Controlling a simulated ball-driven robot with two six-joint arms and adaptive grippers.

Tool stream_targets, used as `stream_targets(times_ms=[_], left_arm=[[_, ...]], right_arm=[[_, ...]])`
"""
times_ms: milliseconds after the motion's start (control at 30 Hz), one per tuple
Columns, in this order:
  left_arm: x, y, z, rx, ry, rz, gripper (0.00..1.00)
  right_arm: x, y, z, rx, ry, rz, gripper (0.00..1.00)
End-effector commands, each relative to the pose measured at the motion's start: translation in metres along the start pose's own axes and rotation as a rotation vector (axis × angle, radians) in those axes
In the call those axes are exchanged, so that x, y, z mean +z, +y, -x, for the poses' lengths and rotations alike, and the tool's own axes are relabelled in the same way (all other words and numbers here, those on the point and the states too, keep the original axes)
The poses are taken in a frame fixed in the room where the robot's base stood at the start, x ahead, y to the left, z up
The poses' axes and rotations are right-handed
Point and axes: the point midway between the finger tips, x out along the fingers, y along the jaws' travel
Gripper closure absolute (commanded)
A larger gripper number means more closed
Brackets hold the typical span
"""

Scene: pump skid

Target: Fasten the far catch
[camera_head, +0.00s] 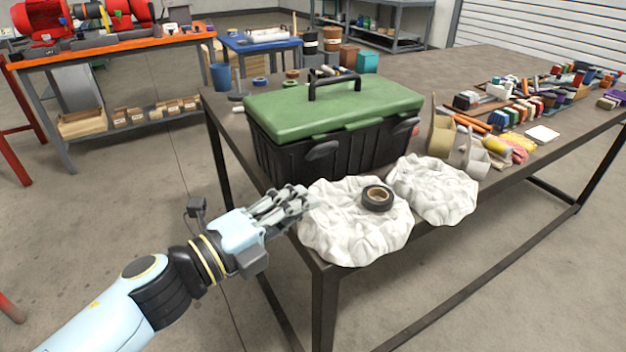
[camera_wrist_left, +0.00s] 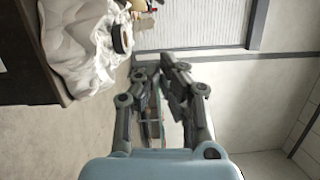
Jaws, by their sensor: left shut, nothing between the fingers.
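A toolbox with a green lid (camera_head: 335,104) and a black body (camera_head: 350,155) stands on the table. Its lid looks down, with a black handle (camera_head: 335,80) on top. One dark catch (camera_head: 322,150) shows on the front, left of the middle. Another dark piece, perhaps the second catch (camera_head: 402,121), shows near the front's right end. I cannot tell whether either is fastened. My left gripper (camera_head: 303,194) is shut and empty, in front of the toolbox's lower left, beside a white rag. Its fingers also show in the left wrist view (camera_wrist_left: 172,65). My right gripper is not in view.
Two crumpled white rags (camera_head: 345,235) lie along the table's front edge before the toolbox. A roll of black tape (camera_head: 377,198) rests on the left rag; it shows in the left wrist view (camera_wrist_left: 122,38). Brushes, cups and coloured items crowd the table's right side.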

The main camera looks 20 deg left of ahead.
Motion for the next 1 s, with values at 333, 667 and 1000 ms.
stream_targets(times_ms=[333, 667, 1000], left_arm=[[0.000, -0.003, -0.070, -0.003, -0.001, 0.003, 1.00], [0.029, 0.000, -0.099, 0.001, 0.001, -0.002, 1.00], [0.039, 0.000, -0.101, 0.001, 0.000, 0.002, 1.00]], right_arm=[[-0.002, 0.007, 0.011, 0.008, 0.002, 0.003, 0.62], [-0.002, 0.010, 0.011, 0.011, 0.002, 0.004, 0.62], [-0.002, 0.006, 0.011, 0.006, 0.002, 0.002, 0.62]])
